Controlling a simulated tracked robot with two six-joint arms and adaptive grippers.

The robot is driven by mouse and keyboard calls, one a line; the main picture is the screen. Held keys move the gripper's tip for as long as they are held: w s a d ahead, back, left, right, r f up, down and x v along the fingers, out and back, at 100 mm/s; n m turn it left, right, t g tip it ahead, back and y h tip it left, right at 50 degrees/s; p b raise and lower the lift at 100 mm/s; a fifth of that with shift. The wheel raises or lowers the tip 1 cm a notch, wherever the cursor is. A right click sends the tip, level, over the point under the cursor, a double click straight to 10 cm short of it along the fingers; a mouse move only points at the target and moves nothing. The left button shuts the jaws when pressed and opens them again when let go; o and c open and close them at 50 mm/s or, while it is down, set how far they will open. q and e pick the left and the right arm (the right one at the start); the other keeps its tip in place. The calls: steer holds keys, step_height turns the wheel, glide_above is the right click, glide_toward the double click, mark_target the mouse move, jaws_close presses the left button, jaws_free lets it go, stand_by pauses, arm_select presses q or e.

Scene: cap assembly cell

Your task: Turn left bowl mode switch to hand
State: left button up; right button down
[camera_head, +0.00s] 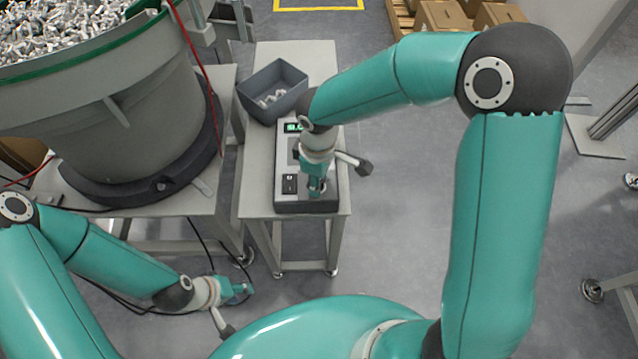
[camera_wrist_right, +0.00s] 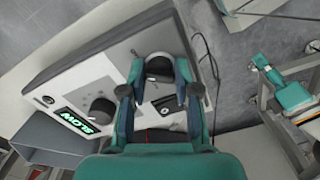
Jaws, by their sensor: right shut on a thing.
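The control box (camera_head: 330,200) is a grey box with a light panel on the small table. In the right wrist view its panel (camera_wrist_right: 70,85) shows a lit green display (camera_wrist_right: 77,121), a dark knob (camera_wrist_right: 102,110) and a black rocker switch (camera_wrist_right: 166,104). My right gripper (camera_head: 317,190) is down at the box's near end. In the wrist view its two fingers (camera_wrist_right: 158,76) are closed around a second dark round knob (camera_wrist_right: 158,66). The knob's label and pointer setting are not readable. My left gripper (camera_head: 240,291) hangs low at the left, away from the box; its jaw opening is unclear.
A grey bin (camera_head: 270,80) with metal parts stands behind the box on the same table (camera_head: 257,170). A large bowl feeder (camera_head: 130,110) full of parts is at the left. Cartons (camera_head: 440,15) stand at the back. The floor right of the table is clear.

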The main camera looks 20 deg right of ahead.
steer(key=shift+m+b, duration=0.6)
steer(key=shift+m, duration=0.5)
steer(key=c, duration=0.8)
jaws_free()
steer(key=shift+c, duration=0.2)
steer(key=shift+r, duration=0.1)
step_height(320, 180, up, 12)
